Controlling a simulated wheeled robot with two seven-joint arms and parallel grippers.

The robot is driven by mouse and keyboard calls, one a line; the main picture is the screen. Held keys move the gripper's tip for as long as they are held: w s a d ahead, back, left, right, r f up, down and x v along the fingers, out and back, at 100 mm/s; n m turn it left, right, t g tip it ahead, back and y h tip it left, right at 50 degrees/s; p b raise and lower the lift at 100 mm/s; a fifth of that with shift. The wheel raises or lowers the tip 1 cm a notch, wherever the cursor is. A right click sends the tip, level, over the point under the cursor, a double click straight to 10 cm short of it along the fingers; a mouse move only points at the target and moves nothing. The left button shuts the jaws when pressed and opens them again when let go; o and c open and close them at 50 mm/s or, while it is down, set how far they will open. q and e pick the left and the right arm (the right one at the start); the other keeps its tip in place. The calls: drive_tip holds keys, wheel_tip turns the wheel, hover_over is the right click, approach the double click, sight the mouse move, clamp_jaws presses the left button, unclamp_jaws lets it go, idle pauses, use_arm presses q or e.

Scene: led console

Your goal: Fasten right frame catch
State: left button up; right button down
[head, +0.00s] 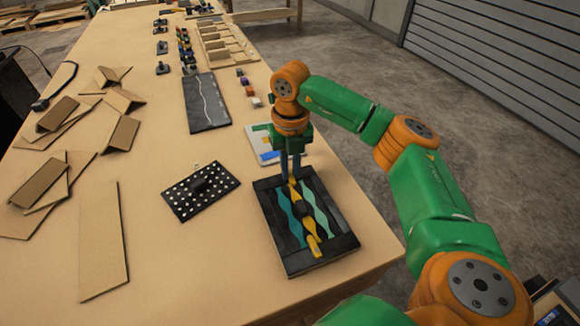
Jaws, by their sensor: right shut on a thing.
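A black frame (271,213) lies flat near the table's right front corner. Wavy teal and pale green strips (314,208) run along its inside. A yellow catch (293,187) is at its far end, and another yellow catch (314,246) is at its near end, set at a slant. My right gripper (291,177) points down at the far end and is shut on the far yellow catch. Its fingers partly hide the catch, so I cannot tell whether it is fastened. My left gripper is not in view.
A black dotted panel (183,200) lies left of the frame. A white card (259,145) lies just behind the frame. A dark board (206,104), small cubes and wooden trays stand farther back. Cardboard pieces (103,238) cover the left side. Bare table separates them from the panel.

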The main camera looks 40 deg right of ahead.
sight(291, 174)
drive_tip(key=shift+n, duration=0.5)
drive_tip(key=c, duration=0.9)
unclamp_jaws()
drive_tip(key=shift+o, duration=0.2)
wheel_tip(291, 174, up, 7)
drive_tip(key=shift+r+b, duration=0.1)
drive_tip(key=shift+b, duration=0.3)
